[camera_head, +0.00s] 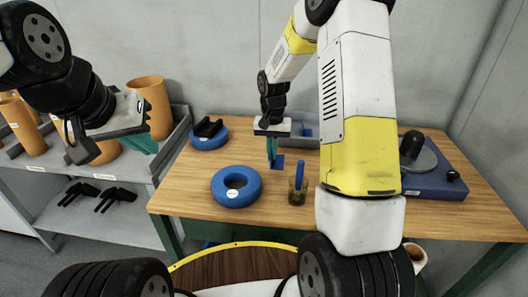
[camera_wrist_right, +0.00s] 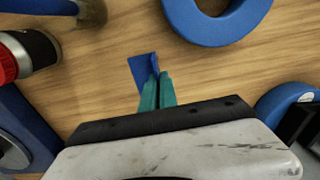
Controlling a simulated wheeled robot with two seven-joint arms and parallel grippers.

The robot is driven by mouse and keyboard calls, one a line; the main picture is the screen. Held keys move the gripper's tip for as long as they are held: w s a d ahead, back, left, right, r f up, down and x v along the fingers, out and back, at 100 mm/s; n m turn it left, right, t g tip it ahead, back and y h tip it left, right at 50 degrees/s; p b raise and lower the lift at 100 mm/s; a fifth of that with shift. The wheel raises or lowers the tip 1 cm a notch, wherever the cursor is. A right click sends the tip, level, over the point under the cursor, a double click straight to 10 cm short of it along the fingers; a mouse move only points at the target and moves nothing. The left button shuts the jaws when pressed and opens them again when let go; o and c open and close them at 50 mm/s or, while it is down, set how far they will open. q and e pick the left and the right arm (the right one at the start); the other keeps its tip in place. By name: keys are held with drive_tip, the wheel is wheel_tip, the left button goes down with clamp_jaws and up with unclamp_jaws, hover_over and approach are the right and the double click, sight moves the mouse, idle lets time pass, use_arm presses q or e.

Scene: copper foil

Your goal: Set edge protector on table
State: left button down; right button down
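The edge protector (camera_head: 278,161) is a small blue angled piece at the middle of the wooden table (camera_head: 180,180). In the right wrist view the edge protector (camera_wrist_right: 141,68) has a flat face beside a thin upright edge between my teal fingertips. My right gripper (camera_head: 272,158) points down over the table, its fingers close together on that edge; it also shows in the right wrist view (camera_wrist_right: 157,84). I cannot tell whether the piece touches the wood. My left gripper (camera_head: 113,150) is empty, its fingers apart, in front of the shelf at the left.
A blue ring roll (camera_head: 222,190) lies left of the right gripper. Another blue roll (camera_head: 209,143) with black items is farther back. A blue-based device (camera_head: 440,184) is at right. Orange cylinders (camera_head: 150,98) stand on the shelf.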

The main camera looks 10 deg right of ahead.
sight(271, 172)
drive_tip(key=shift+f, duration=2.25)
drive_tip(key=shift+f, duration=0.15)
drive_tip(key=c, duration=1.6)
unclamp_jaws()
drive_tip(key=shift+c, duration=0.2)
